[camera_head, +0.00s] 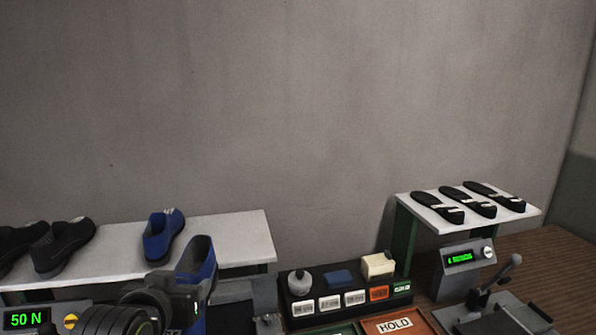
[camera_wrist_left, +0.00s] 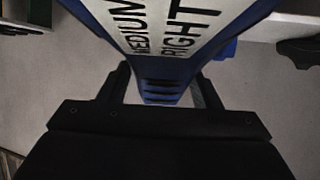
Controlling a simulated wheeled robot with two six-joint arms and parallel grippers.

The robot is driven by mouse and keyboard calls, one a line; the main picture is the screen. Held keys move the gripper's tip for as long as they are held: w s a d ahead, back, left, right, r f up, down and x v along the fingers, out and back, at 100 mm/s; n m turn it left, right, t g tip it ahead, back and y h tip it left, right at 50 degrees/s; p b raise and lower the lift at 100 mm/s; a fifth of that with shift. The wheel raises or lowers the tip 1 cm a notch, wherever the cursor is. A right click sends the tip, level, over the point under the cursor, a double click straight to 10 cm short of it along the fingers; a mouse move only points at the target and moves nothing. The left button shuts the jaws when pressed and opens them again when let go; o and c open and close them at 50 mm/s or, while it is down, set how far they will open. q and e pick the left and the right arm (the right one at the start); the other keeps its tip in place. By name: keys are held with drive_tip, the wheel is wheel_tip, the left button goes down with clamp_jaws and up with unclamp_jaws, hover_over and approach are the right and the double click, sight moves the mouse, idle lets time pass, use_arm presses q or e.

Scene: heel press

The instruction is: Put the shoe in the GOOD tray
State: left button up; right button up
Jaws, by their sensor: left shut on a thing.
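A blue shoe (camera_head: 203,256) is held upright in my left gripper (camera_head: 188,287), low in the head view and in front of the white shelf. In the left wrist view the blue shoe (camera_wrist_left: 163,68) sits between the two dark fingers, with a white panel reading MEDIUM RIGHT facing the camera. My left gripper (camera_wrist_left: 160,92) is shut on it. A green-edged tray (camera_head: 333,331) is cut off at the bottom edge, and its label cannot be read. My right gripper is not in view.
A white shelf (camera_head: 240,238) bears another blue shoe (camera_head: 163,236) and black shoes (camera_head: 65,245). An orange HOLD tray (camera_head: 393,326) lies at bottom centre, behind it a black rack (camera_head: 290,304) of labelled blocks. A lever device (camera_head: 498,300) stands right, below a raised shelf with black soles (camera_head: 468,201).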

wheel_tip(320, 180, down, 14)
drive_tip(key=b, duration=1.3)
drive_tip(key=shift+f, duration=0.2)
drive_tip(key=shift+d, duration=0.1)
